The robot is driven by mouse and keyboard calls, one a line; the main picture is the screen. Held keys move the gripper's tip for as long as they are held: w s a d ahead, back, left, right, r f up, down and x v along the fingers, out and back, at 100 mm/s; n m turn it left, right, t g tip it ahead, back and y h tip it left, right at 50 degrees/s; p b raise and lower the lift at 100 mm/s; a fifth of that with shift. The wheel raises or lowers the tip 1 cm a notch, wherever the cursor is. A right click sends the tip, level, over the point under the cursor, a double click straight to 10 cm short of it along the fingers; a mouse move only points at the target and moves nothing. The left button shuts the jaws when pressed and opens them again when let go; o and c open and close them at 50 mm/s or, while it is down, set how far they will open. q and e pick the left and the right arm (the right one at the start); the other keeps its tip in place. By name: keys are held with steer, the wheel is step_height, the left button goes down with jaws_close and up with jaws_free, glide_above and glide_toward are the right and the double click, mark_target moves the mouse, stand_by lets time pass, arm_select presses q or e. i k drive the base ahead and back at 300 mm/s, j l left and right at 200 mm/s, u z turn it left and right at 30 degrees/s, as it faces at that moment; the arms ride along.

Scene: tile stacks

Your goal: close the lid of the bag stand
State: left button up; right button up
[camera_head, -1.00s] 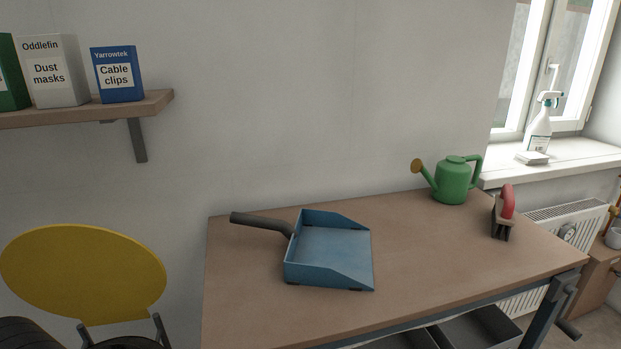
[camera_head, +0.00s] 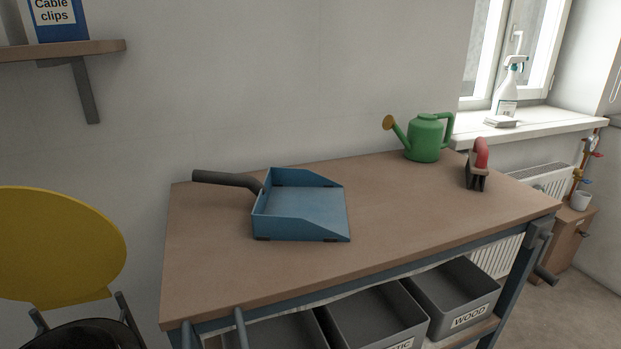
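The bag stand is at the lower left, cut by the left and bottom edges of the view. Its round yellow lid (camera_head: 60,245) stands raised, tilted up in front of the wall. Below the lid is the dark, black top of the stand or its bag (camera_head: 85,336), with grey metal arms beside it. The lower part of the stand is out of view. Neither of my grippers is in view.
A wooden workbench (camera_head: 215,290) stands right of the stand, holding a blue dustpan (camera_head: 305,212), green watering can (camera_head: 424,140) and red-handled brush (camera_head: 478,165). Grey bins (camera_head: 455,295) sit beneath. A wall shelf (camera_head: 60,50) overhangs at upper left.

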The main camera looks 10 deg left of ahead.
mark_target(57, 251)
steer(key=u, duration=1.95)
steer(key=i+j, duration=0.2)
steer(key=j+u, duration=0.05)
steer(key=j, duration=0.05)
